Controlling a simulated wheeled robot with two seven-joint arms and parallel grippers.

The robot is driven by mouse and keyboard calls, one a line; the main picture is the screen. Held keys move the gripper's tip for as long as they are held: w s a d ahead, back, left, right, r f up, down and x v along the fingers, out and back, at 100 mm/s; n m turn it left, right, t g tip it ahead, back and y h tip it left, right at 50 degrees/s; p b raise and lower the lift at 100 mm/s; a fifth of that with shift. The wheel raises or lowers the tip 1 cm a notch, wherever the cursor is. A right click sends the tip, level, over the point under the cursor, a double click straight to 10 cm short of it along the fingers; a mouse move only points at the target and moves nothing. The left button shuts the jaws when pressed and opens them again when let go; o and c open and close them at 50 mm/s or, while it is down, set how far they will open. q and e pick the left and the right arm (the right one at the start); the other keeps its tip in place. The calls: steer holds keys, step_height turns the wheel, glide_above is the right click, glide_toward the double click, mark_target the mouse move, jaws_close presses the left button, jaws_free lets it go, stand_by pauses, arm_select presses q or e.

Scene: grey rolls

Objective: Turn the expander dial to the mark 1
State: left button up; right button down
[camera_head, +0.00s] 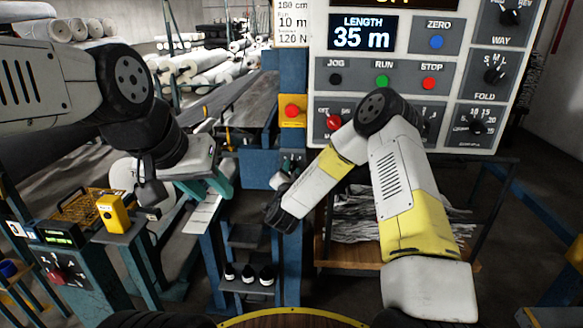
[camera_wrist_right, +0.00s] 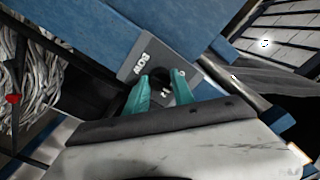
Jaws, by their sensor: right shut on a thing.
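A dark round dial (camera_wrist_right: 163,84) sits on a grey plate (camera_wrist_right: 133,67) lettered "BOW", fixed to a blue machine part. In the right wrist view my right gripper (camera_wrist_right: 161,90) has its teal fingers on either side of the dial and is shut on it. White marks show around the dial, too small to read. In the head view my right arm reaches to the blue post, and my wrist hides most of the dial and plate. My left gripper (camera_head: 205,186) hangs at the left above a narrow ledge, its teal fingers apart and empty.
A control panel (camera_head: 345,75) with LENGTH "35 m", buttons and several knobs stands behind my right arm. A yellow box with a red button (camera_head: 292,111) sits on the blue post. A yellow device (camera_head: 112,213) and another dial (camera_head: 62,273) are at lower left.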

steer(key=shift+m, duration=0.4)
steer(key=c, duration=1.1)
jaws_free()
steer(key=s, duration=0.7)
steer(key=shift+s+a, duration=0.3)
steer(key=shift+s, duration=0.1)
